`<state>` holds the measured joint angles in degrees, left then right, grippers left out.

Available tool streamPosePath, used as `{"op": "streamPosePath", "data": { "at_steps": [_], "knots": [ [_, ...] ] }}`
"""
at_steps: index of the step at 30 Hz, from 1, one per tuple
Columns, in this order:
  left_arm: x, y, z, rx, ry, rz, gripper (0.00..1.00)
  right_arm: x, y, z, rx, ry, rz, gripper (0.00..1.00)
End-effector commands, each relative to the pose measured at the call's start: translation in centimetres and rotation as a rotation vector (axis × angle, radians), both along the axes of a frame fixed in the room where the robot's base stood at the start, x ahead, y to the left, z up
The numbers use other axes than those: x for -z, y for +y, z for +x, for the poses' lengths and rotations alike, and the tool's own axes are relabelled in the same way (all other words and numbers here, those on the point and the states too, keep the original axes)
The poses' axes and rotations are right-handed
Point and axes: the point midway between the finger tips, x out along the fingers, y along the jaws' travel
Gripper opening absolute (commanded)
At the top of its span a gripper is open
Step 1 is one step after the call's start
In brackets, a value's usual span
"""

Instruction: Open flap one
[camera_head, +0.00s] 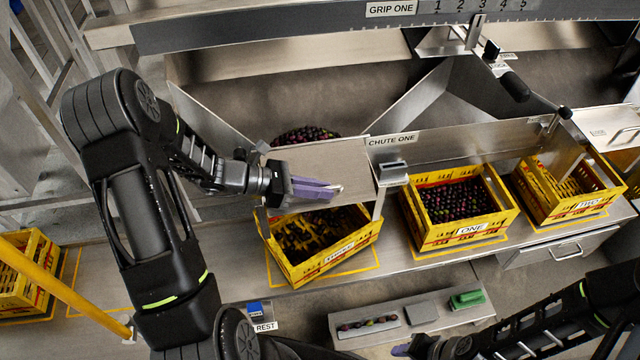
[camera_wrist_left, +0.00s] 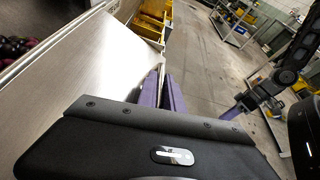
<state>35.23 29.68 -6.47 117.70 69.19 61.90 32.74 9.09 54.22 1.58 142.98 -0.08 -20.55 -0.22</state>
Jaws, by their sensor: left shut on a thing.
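A flat metal panel (camera_head: 318,168), which looks like flap one, stands left of the CHUTE ONE label (camera_head: 391,140). It also fills the left part of the left wrist view (camera_wrist_left: 105,65). My left gripper (camera_head: 338,189) has its purple fingers at the panel's lower front edge, shut on it; the fingers hide the exact contact. In the left wrist view the fingers (camera_wrist_left: 163,88) lie along the panel's right edge. My right gripper (camera_head: 402,350) is low in the head view, partly cut off, and its opening does not show clearly.
Dark fruit (camera_head: 305,135) lies behind the panel. Crate ONE (camera_head: 470,238) holds dark fruit; crate TWO (camera_head: 585,212) stands at right. A small bench (camera_head: 410,318) with a green block (camera_head: 467,299) is in front.

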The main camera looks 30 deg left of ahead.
Motion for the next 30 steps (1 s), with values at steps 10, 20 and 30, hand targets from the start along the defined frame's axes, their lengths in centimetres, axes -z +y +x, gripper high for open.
{"op": "streamPosePath", "data": {
  "at_steps": [10,20,30],
  "knots": [
    [-0.46,-0.01,-0.05,0.001,-0.004,0.001,0.00,-0.49,-0.01,0.01,0.000,0.000,0.000,0.36],
    [-0.47,-0.01,-0.02,0.002,-0.004,0.002,0.20,-0.49,0.00,0.01,0.000,0.000,0.000,0.36],
    [-0.64,0.44,-0.25,0.000,-0.004,0.003,0.20,-0.53,0.00,0.01,0.000,0.000,0.000,0.36]
  ]
}}
